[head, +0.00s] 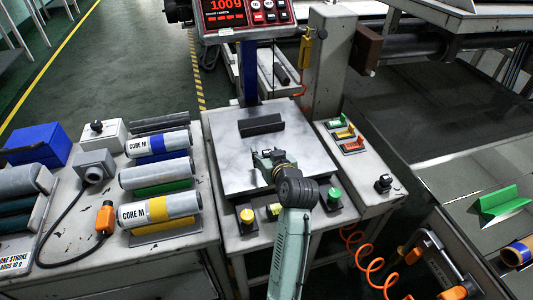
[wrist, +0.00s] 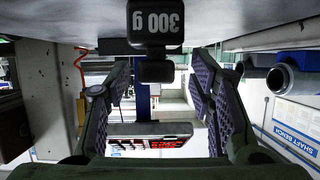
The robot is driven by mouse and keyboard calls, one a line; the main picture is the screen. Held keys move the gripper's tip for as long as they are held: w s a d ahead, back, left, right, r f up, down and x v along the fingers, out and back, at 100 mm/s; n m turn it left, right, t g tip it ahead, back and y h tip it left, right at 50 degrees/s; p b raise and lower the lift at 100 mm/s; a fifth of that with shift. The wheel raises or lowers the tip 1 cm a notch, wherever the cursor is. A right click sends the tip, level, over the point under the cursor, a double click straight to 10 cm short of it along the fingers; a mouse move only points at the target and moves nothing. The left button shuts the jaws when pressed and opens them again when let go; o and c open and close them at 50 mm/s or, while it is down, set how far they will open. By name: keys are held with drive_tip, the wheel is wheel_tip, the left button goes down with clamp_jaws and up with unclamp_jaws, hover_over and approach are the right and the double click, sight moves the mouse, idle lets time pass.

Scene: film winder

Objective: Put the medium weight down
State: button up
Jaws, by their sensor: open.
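The medium weight (wrist: 155,22), a black block marked 300 g with a knob, stands on the pale marble plate (head: 225,170) in the upside-down wrist view. In the head view I cannot make it out behind my gripper. My gripper (head: 268,155) is low over the middle of the plate. In the wrist view my gripper (wrist: 160,85) has its two padded fingers spread wide on either side of the weight's knob, with clear gaps and nothing between the pads.
A dark bar (head: 261,125) lies on the plate just beyond my gripper. A red display (head: 224,8) stands behind the plate. Yellow (head: 247,217) and green (head: 335,195) knobs line the near edge. Labelled rolls (head: 158,144) lie on the left bench.

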drive_tip(key=v, duration=1.1)
drive_tip(key=shift+b, duration=0.3)
drive_tip(key=shift+r, duration=0.15)
